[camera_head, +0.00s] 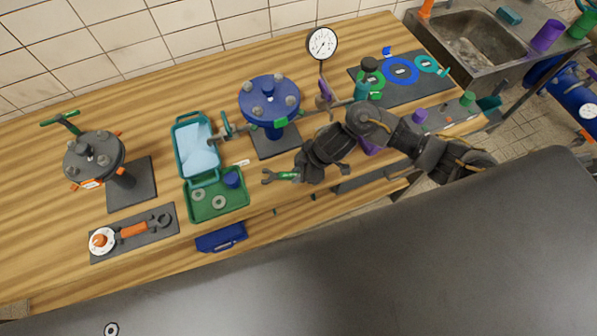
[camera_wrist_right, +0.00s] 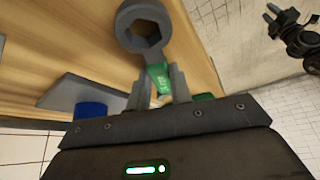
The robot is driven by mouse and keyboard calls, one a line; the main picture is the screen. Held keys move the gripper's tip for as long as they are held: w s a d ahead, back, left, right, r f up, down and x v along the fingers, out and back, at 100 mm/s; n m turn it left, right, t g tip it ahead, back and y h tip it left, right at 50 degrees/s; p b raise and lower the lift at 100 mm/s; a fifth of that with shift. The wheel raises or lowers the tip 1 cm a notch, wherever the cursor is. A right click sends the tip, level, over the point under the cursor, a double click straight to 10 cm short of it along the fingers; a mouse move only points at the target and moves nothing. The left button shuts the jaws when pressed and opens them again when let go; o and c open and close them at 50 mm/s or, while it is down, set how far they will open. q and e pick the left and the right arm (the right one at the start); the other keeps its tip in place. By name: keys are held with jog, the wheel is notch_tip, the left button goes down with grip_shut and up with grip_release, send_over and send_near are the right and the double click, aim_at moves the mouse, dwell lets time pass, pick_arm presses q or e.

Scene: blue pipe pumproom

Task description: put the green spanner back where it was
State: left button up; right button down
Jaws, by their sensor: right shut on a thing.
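The green spanner (camera_head: 284,176) has grey ends and a green handle. My right gripper (camera_head: 298,173) is shut on its handle and holds it near the front edge of the wooden bench, right of the green tray. In the right wrist view the spanner's grey ring end (camera_wrist_right: 143,24) points up the picture, with the green handle (camera_wrist_right: 158,77) between the fingers (camera_wrist_right: 160,92). The gripper hides part of the spanner in the head view. I cannot tell how high it is above the bench. My left gripper is not in view.
A blue flange (camera_head: 268,97) on a stand is behind the gripper. A green tray (camera_head: 220,207) and teal tray (camera_head: 197,122) stand left. An orange spanner (camera_head: 134,230) lies on a dark mat (camera_head: 164,222). A gauge (camera_head: 322,43) stands behind; a dark mat (camera_head: 420,92) lies right.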

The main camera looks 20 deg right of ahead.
jog(key=shift+f, duration=0.15)
jog(key=c, duration=1.3)
grip_release()
jog(key=shift+o, duration=0.2)
jog(key=shift+d+r, duration=0.15)
jog(key=shift+r, duration=0.35)
jog(key=p+v, duration=0.1)
jog(key=v, duration=1)
jog(key=shift+p, duration=0.35)
